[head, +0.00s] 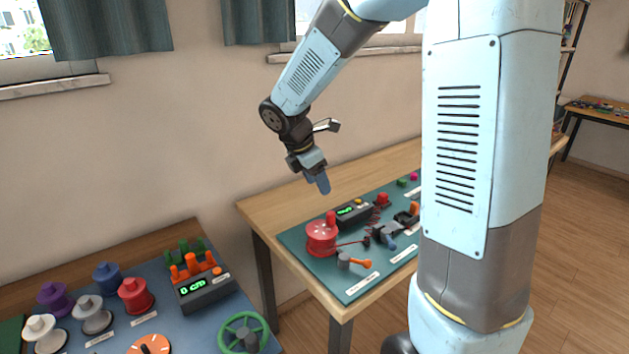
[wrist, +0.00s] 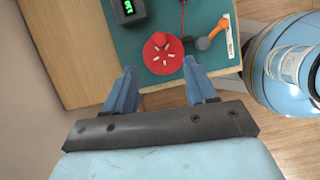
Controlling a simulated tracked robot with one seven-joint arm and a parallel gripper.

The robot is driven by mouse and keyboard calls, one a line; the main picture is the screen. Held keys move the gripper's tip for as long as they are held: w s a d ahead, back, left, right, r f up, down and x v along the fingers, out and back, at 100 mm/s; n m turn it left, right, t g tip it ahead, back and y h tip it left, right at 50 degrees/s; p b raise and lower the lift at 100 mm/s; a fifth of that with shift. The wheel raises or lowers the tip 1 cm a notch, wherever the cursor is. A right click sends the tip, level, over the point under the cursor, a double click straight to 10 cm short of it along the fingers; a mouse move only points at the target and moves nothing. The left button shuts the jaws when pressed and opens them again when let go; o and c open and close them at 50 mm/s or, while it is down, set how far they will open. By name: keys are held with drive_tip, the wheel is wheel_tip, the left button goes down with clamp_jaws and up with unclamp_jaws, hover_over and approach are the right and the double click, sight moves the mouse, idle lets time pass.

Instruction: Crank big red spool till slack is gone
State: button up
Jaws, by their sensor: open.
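The big red spool (head: 321,238) stands on the teal mat at the near left part of the wooden table in the head view. A red knob sticks up from its top. In the wrist view the spool (wrist: 163,54) lies ahead of and between the two fingers. A thin red cord (head: 352,242) runs from the spool to the right, toward a dark device. My gripper (head: 320,184) hangs above the table's left back edge, apart from the spool. In the wrist view my gripper (wrist: 163,84) has its blue fingers spread with nothing between them.
A black box with a green display (head: 354,213) stands behind the spool. An orange-handled grey crank (head: 353,261) sits just in front of it. A second table at left holds several smaller spools, including a red one (head: 136,295), and a green handwheel (head: 243,334).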

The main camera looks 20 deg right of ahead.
sight(330, 213)
drive_tip(key=x, duration=1.4)
drive_tip(key=shift+w, duration=0.15)
clamp_jaws()
idle(0.6)
